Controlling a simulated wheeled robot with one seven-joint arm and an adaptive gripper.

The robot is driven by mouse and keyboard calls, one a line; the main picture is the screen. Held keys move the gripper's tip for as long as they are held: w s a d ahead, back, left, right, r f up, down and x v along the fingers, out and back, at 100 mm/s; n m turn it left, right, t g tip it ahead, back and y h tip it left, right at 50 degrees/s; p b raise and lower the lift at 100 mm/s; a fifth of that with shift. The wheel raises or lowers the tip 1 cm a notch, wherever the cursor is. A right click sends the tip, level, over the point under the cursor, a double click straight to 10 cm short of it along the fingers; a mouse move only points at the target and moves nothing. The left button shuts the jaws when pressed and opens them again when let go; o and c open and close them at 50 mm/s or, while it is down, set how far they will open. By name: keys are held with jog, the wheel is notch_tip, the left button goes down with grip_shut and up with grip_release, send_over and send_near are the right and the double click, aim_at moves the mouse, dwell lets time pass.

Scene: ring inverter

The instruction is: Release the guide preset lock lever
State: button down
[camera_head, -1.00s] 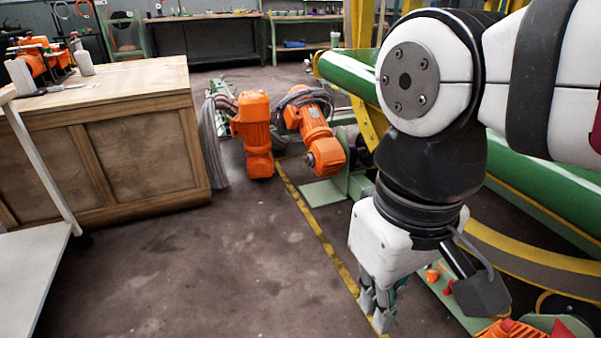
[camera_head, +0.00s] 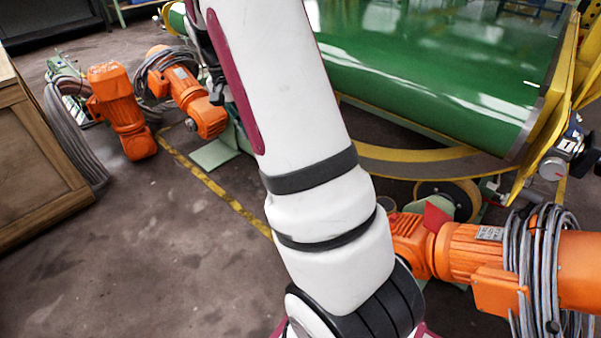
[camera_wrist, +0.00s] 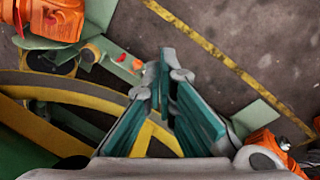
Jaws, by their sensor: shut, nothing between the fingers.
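My gripper (camera_wrist: 172,72) shows in the wrist view with its teal-grey fingers together at the tips and nothing between them. It points over the dark floor, beside the yellow floor line. I cannot clearly identify the guide preset lock lever. A metal fitting with a dark knob and a round end (camera_head: 556,167) sits on the yellow frame at the right in the head view. A small red part (camera_wrist: 120,57) lies on a green rail left of my gripper in the wrist view; it is apart from the fingers.
A green roller (camera_head: 430,75) spans the back right above a curved yellow-edged ring (camera_head: 410,160). An orange motor with coiled grey cables (camera_head: 475,250) stands close right of my arm. More orange motors (camera_head: 122,110) and a wooden cabinet (camera_head: 35,170) are left. Floor between is clear.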

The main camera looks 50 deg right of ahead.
jog(key=w+d+f+m+g+h, duration=0.15)
jog(key=d+f+m, duration=0.25)
jog(key=d+f, duration=1.25)
jog(key=s+d+f+g+h, duration=0.1)
jog(key=s+d+f, duration=0.2)
jog(key=f, duration=0.6)
jog(key=s+d+f+m+g+h+p, duration=0.1)
jog(key=s+d+f, duration=0.2)
jog(key=f, duration=0.6)
jog(key=shift+d+f+m+p, duration=0.3)
jog(key=shift+d, duration=0.9)
jog(key=shift+s+f, duration=0.1)
jog(key=s+d+f+b, duration=0.4)
jog(key=s+f+b, duration=0.1)
jog(key=s+f, duration=0.2)
jog(key=shift+s+d+f, duration=0.25)
jog(key=shift+s+f, duration=0.05)
jog(key=shift+s, duration=0.3)
